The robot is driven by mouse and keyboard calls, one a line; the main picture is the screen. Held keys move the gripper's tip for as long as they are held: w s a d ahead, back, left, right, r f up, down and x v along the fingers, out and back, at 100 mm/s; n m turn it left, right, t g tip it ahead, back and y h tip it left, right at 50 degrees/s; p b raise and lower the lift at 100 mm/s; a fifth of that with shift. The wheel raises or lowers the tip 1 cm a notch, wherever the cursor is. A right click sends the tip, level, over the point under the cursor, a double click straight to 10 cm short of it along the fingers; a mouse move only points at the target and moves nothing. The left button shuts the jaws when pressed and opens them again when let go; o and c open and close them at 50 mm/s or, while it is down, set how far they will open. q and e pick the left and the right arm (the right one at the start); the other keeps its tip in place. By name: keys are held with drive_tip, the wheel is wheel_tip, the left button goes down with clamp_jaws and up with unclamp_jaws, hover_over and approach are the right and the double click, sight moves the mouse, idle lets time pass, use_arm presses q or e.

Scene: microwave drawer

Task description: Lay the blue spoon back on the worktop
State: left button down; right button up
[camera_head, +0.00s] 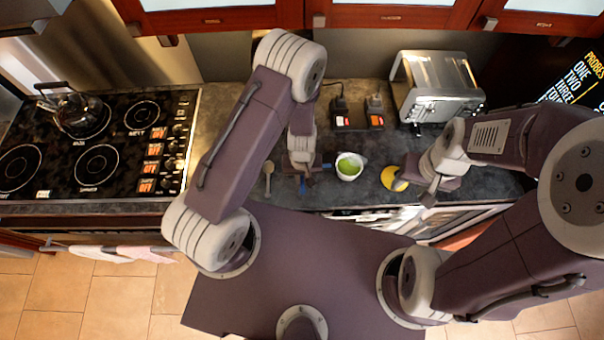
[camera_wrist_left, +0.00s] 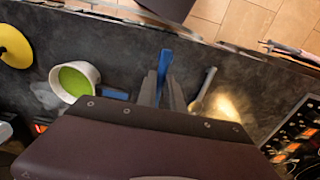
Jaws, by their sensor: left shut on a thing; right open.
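My left gripper (camera_head: 303,178) is shut on a narrow blue thing, seen as the blue spoon (camera_wrist_left: 165,62), over the worktop (camera_head: 232,125). In the left wrist view the spoon's blue end sticks out past the fingertips (camera_wrist_left: 161,88) toward the front edge; the rest is hidden by the gripper. I cannot tell whether it touches the worktop. Another blue piece (camera_wrist_left: 115,95) shows beside the white bowl; I cannot tell if it belongs to the spoon. My right gripper (camera_head: 430,193) is open near the yellow round thing (camera_head: 393,178).
A white bowl with green contents (camera_head: 349,166) stands right of my left gripper. A beige spoon (camera_head: 268,178) lies to its left. A toaster (camera_head: 436,88) and dark items with red labels (camera_head: 357,115) stand behind. A stove (camera_head: 100,140) with a kettle (camera_head: 79,112) is at left.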

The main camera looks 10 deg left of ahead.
use_arm(q)
drive_tip(key=f+b, duration=0.1)
drive_tip(key=f, duration=0.1)
drive_tip(key=w+f+b, duration=0.1)
drive_tip(key=f+b, duration=0.1)
drive_tip(key=w+f+b, duration=0.1)
drive_tip(key=shift+w+f+b, duration=0.15)
drive_tip(key=shift+f+b, duration=0.15)
drive_tip(key=shift+f, duration=0.1)
drive_tip(key=f+b, duration=0.1)
drive_tip(key=s+f+b, duration=0.1)
drive_tip(key=f+b, duration=0.1)
drive_tip(key=shift+s+f+b, duration=0.1)
drive_tip(key=shift+f+b, duration=0.05)
drive_tip(key=shift+b, duration=0.2)
drive_tip(key=shift+w+f, duration=0.1)
drive_tip(key=shift+w, duration=0.25)
drive_tip(key=shift+s, duration=0.2)
drive_tip(key=shift+f, duration=0.1)
use_arm(e)
wheel_tip(320, 180, down, 10)
drive_tip(key=w, duration=0.1)
drive_tip(key=shift+w+r, duration=0.25)
use_arm(q)
drive_tip(key=shift+w+f+b, duration=0.15)
drive_tip(key=shift+f+b, duration=0.1)
drive_tip(key=shift+b, duration=0.1)
use_arm(e)
drive_tip(key=shift+w+f, duration=0.2)
